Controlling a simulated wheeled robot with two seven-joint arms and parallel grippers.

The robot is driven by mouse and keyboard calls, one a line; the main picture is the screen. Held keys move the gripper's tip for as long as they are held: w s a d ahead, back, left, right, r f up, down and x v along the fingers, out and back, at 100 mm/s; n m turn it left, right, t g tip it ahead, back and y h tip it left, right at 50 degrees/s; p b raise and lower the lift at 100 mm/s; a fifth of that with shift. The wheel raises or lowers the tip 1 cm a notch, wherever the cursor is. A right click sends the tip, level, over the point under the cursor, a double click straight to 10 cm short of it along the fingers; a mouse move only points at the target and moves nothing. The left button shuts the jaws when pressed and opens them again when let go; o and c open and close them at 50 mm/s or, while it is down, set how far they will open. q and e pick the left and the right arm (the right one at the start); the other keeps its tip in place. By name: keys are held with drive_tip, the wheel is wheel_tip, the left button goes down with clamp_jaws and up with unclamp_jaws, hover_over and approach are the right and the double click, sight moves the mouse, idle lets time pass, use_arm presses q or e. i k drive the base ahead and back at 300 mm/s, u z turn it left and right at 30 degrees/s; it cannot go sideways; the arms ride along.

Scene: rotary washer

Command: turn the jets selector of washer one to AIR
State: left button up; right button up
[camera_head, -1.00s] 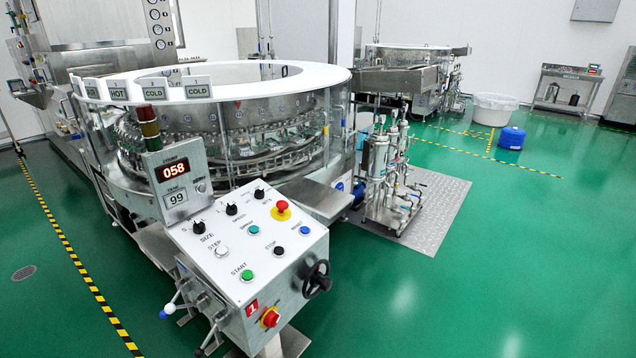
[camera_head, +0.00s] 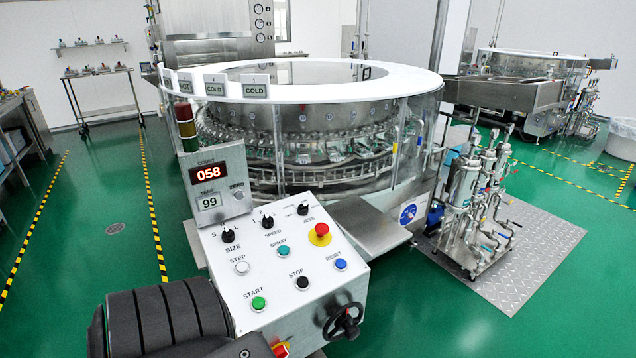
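The jets selector (camera_head: 303,209) is a small black rotary knob at the upper right of the sloping white control panel (camera_head: 255,275), above the word JETS. Its position marks are too small to read, so I cannot tell where it points. The panel stands in front of the round glass-walled washer (camera_head: 300,130). A dark ribbed part of my arm comes in at the lower left and covers the panel's lower left side. Neither gripper's fingers show.
The speed knob (camera_head: 268,221) and size knob (camera_head: 228,234) sit left of the jets selector. A red mushroom button (camera_head: 319,234) on yellow is just below it. A black handwheel (camera_head: 343,322) juts from the panel's front.

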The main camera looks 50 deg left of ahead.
sight(303, 209)
drive_tip(key=u, duration=0.45)
drive_tip(key=i, duration=0.9)
drive_tip(key=u, duration=0.6)
